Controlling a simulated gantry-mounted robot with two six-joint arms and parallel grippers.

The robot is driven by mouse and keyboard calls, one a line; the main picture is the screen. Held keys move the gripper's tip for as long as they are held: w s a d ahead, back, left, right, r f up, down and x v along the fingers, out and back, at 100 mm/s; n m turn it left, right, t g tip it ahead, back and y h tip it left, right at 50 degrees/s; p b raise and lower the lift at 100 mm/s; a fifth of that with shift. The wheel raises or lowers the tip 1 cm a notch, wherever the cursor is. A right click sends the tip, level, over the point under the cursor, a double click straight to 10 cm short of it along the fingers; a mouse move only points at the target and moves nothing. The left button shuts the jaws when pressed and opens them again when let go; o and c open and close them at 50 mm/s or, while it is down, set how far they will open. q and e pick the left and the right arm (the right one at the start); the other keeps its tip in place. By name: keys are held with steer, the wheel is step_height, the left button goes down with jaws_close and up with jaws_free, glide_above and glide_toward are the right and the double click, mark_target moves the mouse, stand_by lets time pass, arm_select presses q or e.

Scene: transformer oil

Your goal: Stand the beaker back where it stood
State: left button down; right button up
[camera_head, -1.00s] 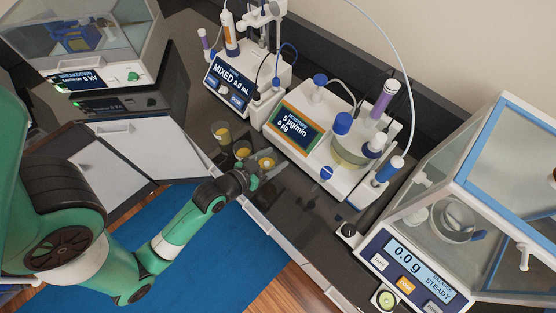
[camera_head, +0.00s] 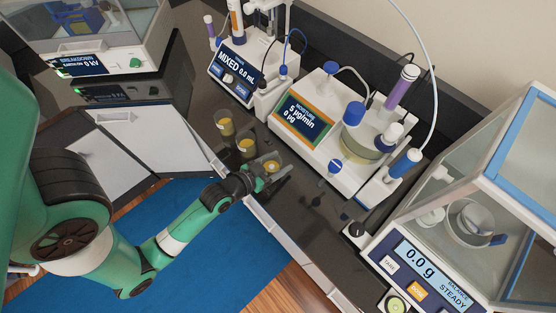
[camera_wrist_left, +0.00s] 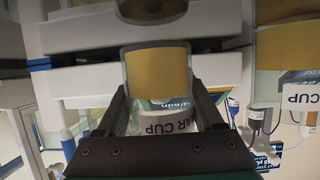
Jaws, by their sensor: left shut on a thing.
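My left gripper (camera_head: 262,180) is shut on a small clear beaker (camera_head: 271,166) of amber oil at the front part of the dark bench. In the left wrist view the gripper (camera_wrist_left: 155,115) has one finger on each side of this beaker (camera_wrist_left: 157,75). I cannot tell whether its base touches the bench. Two similar beakers of amber oil, a middle one (camera_head: 247,147) and a far one (camera_head: 226,124), stand in a line up and left of it. My right gripper is not in view.
Behind the beakers stand the mixed-display titrator (camera_head: 236,78) and the moisture meter (camera_head: 303,118) with its glass vessel. A breakdown tester (camera_head: 90,62) is at the upper left, a glass-sided balance (camera_head: 420,262) at the right. Bare bench (camera_head: 305,205) lies right of the gripper.

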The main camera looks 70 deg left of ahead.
arm_select(q)
steer(key=shift+f, duration=0.6)
jaws_free()
stand_by(0.3)
steer(key=shift+s+d+r, duration=0.1)
steer(key=shift+s+d, duration=0.05)
steer(key=shift+s, duration=0.1)
steer(key=v, duration=1)
steer(key=shift+s, duration=0.1)
steer(key=shift+s+d+r, duration=0.1)
steer(key=shift+s+d, duration=0.1)
steer(key=shift+s, duration=0.15)
